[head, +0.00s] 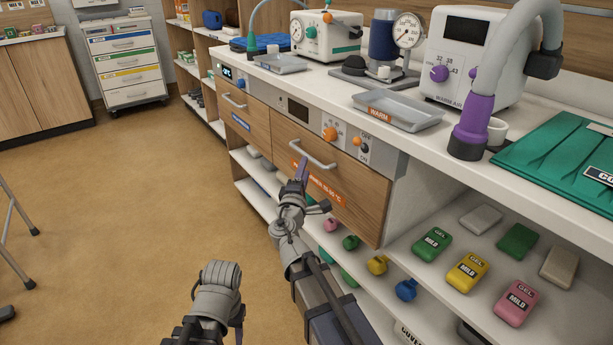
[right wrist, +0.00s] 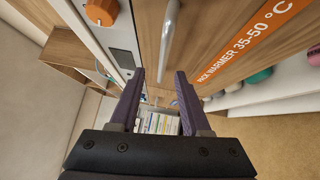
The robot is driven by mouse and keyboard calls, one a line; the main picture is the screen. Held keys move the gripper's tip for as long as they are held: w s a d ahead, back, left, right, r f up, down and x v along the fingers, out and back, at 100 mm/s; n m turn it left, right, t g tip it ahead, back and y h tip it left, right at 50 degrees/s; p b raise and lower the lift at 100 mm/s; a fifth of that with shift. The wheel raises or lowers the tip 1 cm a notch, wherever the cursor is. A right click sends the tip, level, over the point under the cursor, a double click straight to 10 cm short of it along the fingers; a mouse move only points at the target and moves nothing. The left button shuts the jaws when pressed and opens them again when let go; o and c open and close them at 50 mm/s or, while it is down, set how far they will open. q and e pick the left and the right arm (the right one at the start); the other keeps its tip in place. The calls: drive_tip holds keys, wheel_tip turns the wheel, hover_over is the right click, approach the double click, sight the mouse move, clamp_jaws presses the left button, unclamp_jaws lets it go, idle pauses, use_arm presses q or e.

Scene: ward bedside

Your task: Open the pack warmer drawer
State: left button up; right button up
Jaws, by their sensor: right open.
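The pack warmer drawer (head: 335,190) has a wooden front, a pale bar handle (head: 312,155) and an orange label reading "WARMER 35-50 °C". Its front looks flush with the cabinet, so it appears shut. My right gripper (head: 302,171) is at the drawer front, just below the handle's left part. In the right wrist view my right gripper (right wrist: 160,78) is open with nothing held. The handle (right wrist: 169,38) shows there beyond the fingertips, in line with the gap; I cannot tell if it touches. A left arm link shows low in the head view; its gripper fingers are not visible.
Above the drawer is a control panel with an orange knob (head: 330,134). A second drawer (head: 240,118) is to its left. Gel packs, including a yellow one (head: 467,271), lie on the open shelf at lower right. A grey tray (head: 398,112) stands on the counter.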

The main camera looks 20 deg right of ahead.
sight(307, 154)
drive_tip(key=shift+w+a+f+n+t+b, duration=0.2)
drive_tip(key=shift+w+f+n+t+b, duration=0.1)
drive_tip(key=shift+f+n, duration=0.15)
drive_tip(key=shift+r, duration=0.1)
drive_tip(key=p+x, duration=0.1)
drive_tip(key=x, duration=0.6)
drive_tip(key=shift+w+d, duration=0.1)
drive_tip(key=shift+w, duration=0.25)
drive_tip(key=shift+c, duration=0.3)
clamp_jaws()
idle(0.6)
